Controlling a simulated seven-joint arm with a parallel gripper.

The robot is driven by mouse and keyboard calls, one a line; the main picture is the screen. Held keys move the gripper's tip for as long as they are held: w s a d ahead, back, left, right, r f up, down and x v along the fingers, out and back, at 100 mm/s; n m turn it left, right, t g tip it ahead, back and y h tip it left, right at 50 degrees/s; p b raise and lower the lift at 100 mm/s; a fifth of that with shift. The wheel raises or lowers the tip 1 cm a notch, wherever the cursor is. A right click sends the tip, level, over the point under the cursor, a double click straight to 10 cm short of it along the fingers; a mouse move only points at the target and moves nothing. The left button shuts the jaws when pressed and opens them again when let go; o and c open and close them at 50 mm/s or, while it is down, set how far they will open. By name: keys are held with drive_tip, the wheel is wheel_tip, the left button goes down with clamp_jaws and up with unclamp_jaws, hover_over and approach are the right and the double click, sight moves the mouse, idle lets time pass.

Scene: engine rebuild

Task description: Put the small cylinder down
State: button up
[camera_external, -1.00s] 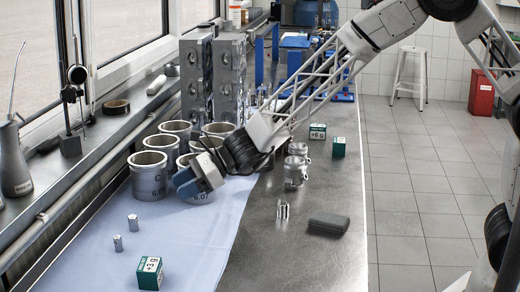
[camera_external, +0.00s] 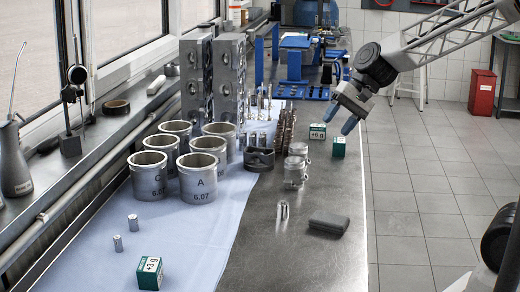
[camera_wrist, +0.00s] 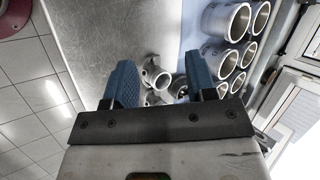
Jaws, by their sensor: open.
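Two small metal cylinders stand upright on the blue cloth: one (camera_external: 133,221) nearer the liners, the other (camera_external: 118,243) a little closer to the camera. A similar small silver piece (camera_external: 283,211) stands on the bare metal bench beside a dark block. My gripper (camera_external: 350,118) is raised near the bench's right edge, far from the two cylinders on the cloth. In the wrist view its blue fingers (camera_wrist: 162,82) are apart, with nothing visibly held between them. Silver piston parts (camera_wrist: 154,76) show below and beyond the fingers.
Several grey liners (camera_external: 197,178) stand on the cloth. A green-white box (camera_external: 149,273) is at the front, and two more boxes (camera_external: 338,148) are near my gripper. A dark block (camera_external: 328,224) lies on the bench. The front right of the bench is clear.

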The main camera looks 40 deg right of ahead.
drive_tip(key=s+d+n+h, duration=0.2)
drive_tip(key=s+d+h, duration=0.1)
drive_tip(key=s+d, duration=0.5)
drive_tip(key=s+d+n+h, duration=0.3)
drive_tip(key=s+d, duration=0.5)
drive_tip(key=d, duration=0.6)
drive_tip(key=shift+s+f+n+t+h, duration=0.3)
drive_tip(key=shift+s+t+h, duration=0.1)
drive_tip(key=shift+h, duration=0.3)
drive_tip(key=shift+w, duration=0.1)
drive_tip(key=shift+o, duration=0.9)
drive_tip(key=shift+a, duration=0.15)
